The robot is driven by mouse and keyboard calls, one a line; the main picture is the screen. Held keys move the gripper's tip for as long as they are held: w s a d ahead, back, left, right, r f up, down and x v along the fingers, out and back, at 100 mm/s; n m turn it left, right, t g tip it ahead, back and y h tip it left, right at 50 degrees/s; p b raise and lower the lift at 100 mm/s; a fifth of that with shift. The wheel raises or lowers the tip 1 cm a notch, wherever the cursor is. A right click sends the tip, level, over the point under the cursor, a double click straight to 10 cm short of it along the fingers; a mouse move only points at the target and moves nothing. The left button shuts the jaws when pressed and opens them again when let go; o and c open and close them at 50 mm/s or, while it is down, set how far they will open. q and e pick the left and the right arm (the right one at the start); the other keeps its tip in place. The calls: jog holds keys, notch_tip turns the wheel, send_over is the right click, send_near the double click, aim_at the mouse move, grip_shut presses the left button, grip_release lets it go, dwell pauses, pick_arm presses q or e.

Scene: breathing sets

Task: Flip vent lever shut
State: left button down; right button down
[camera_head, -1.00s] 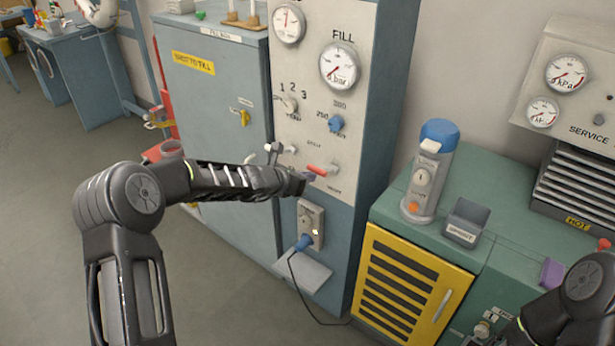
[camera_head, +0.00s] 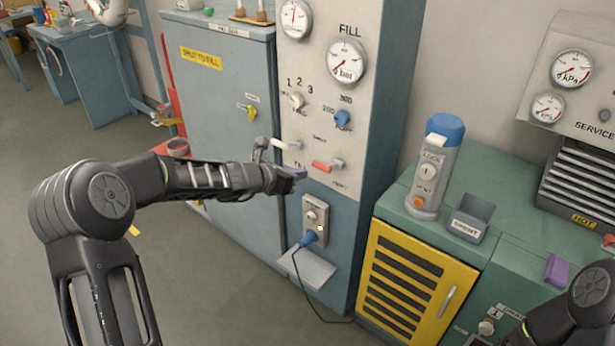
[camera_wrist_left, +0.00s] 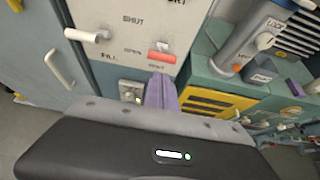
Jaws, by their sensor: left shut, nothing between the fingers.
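The vent lever has a red handle (camera_head: 325,167) on the grey panel, low and to the right of a white-handled lever (camera_head: 287,145). The red handle lies nearly sideways, and it also shows in the left wrist view (camera_wrist_left: 162,57) near the OPEN and VENT labels, with SHUT printed higher up. My left gripper (camera_head: 297,172) is shut and empty, just left of and below the red handle. In the left wrist view its purple fingertips (camera_wrist_left: 161,92) sit below the handle, seemingly apart from it. My right arm shows at the lower right, but its gripper does not.
Below the levers are a socket box (camera_head: 315,220) with a blue plug and cable, and a small shelf (camera_head: 306,269). A green bench (camera_head: 490,185) at right carries a grey cylinder with a blue cap (camera_head: 432,165) and an open box (camera_head: 471,217). A blue cabinet (camera_head: 225,110) stands left.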

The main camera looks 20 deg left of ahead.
pick_arm(q)
jog(key=s+r, duration=0.1)
jog(key=s+a+r, duration=0.1)
jog(key=s+r, duration=0.1)
jog(key=shift+s+a+r, duration=0.1)
jog(key=shift+a, duration=0.05)
dwell(0.5)
jog(key=s+d+f+m+g+y, duration=0.1)
jog(key=s+d+f+m+g, duration=0.15)
jog(key=s+f+m, duration=0.8)
jog(key=s+d+f+m+g+y, duration=0.15)
jog(key=s+f+m+g, duration=0.45)
jog(key=f, duration=0.7)
jog(key=s+d+f+m, duration=0.3)
jog(key=s+d+m, duration=0.1)
jog(key=s, duration=0.4)
jog(key=s+d+f+m+g+h, duration=0.1)
jog(key=s+d+f+m, duration=0.3)
jog(key=s, duration=0.4)
jog(key=s+d+f+m+g+h, duration=0.1)
jog(key=s+d+f+m, duration=0.3)
jog(key=s, duration=0.4)
jog(key=shift+d+f+m, duration=0.2)
jog(key=shift+d+m, duration=0.45)
jog(key=shift+d, duration=0.55)
